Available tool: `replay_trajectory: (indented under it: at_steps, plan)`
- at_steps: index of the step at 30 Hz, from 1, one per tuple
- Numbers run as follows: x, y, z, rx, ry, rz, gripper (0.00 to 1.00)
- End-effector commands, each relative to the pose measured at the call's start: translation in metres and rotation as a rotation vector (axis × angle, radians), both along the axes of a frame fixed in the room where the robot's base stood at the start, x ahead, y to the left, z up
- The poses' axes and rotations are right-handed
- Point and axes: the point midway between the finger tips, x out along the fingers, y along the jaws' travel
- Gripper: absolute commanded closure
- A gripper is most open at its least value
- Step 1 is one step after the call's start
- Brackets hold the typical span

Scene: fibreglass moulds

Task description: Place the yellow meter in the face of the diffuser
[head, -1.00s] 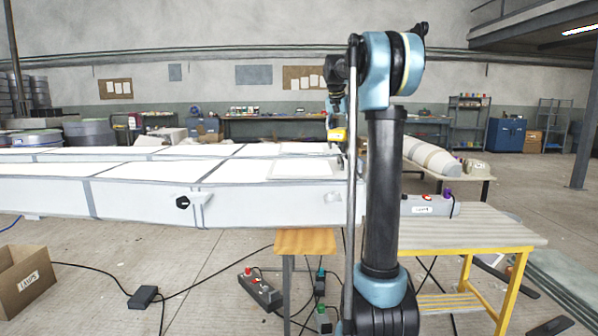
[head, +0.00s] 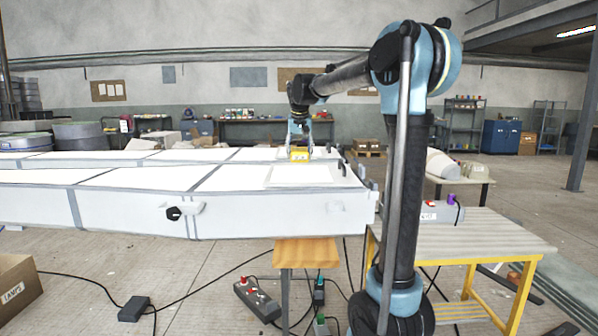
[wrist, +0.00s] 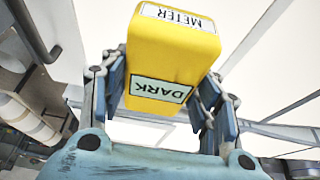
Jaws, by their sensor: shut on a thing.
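The yellow meter (head: 299,155) is held by my gripper (head: 299,148) above the far end of the white panels. In the wrist view the yellow meter (wrist: 172,50) sits between both blue finger pads, with labels reading METER and DARK. My gripper (wrist: 163,100) is shut on its sides. A pale, framed flat panel (head: 312,176), which looks like the diffuser face, lies on top of the near long white box, at its right end. The meter appears above and behind this panel in the head view; I cannot tell the exact gap.
Small dark uprights (head: 342,166) stand along the right end of the white boxes. A knob (head: 173,213) sticks out of the near box's front. A slatted yellow-framed table (head: 460,240) bears a grey control box (head: 436,211). Cables and a power box (head: 257,299) lie on the floor.

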Motion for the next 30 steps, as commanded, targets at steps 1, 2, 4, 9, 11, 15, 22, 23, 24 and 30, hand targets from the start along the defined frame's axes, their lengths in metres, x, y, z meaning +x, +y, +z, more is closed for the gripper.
replay_trajectory:
  at_steps: [1, 2, 4, 9, 11, 15, 22, 23, 24, 30]
  plan:
    - [0.001, -0.004, -0.007, 0.0, 0.0, -0.005, 0.72]
    - [0.001, -0.005, -0.011, 0.0, 0.0, -0.006, 0.72]
    - [0.001, -0.007, -0.017, 0.001, 0.0, -0.009, 0.72]
    - [0.002, -0.009, -0.026, 0.0, 0.0, -0.011, 0.72]
    - [0.002, -0.009, -0.032, 0.0, 0.0, -0.011, 0.72]
    - [0.002, -0.009, -0.051, 0.0, 0.0, -0.011, 0.72]
    - [0.001, -0.008, -0.061, 0.001, 0.0, -0.009, 0.72]
    - [0.001, -0.008, -0.061, 0.001, 0.0, -0.009, 0.72]
    - [0.001, -0.007, -0.061, 0.0, 0.0, -0.009, 0.72]
    - [0.001, -0.006, -0.063, 0.0, 0.0, -0.008, 0.28]
